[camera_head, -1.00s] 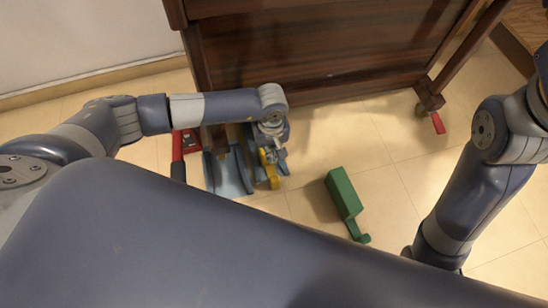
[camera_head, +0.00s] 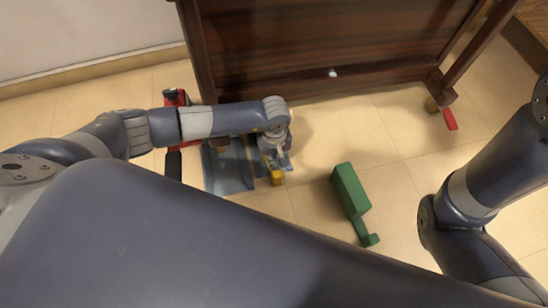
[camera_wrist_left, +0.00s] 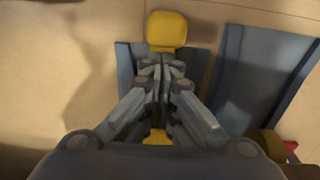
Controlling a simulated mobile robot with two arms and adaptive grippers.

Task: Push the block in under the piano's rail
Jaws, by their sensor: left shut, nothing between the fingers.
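A green block with a thin hooked handle (camera_head: 350,190) lies on the tiles in front of the piano (camera_head: 320,50), apart from its lower rail (camera_head: 340,85). My left gripper (camera_head: 277,158) is shut and empty, pointing down left of the green block. It is beside a blue-grey piece with a yellow end (camera_head: 277,176). In the left wrist view the shut fingers (camera_wrist_left: 165,78) lie over this blue-grey piece, with the yellow end (camera_wrist_left: 168,31) just beyond them. I cannot tell whether they touch it. My right arm shows at the right, but its gripper is out of view.
A larger blue-grey channel piece (camera_head: 228,172) stands left of my left gripper, also in the left wrist view (camera_wrist_left: 262,75). A red device with a black handle (camera_head: 174,165) is further left. A red piece (camera_head: 450,118) is by the piano's right foot. Floor around the green block is clear.

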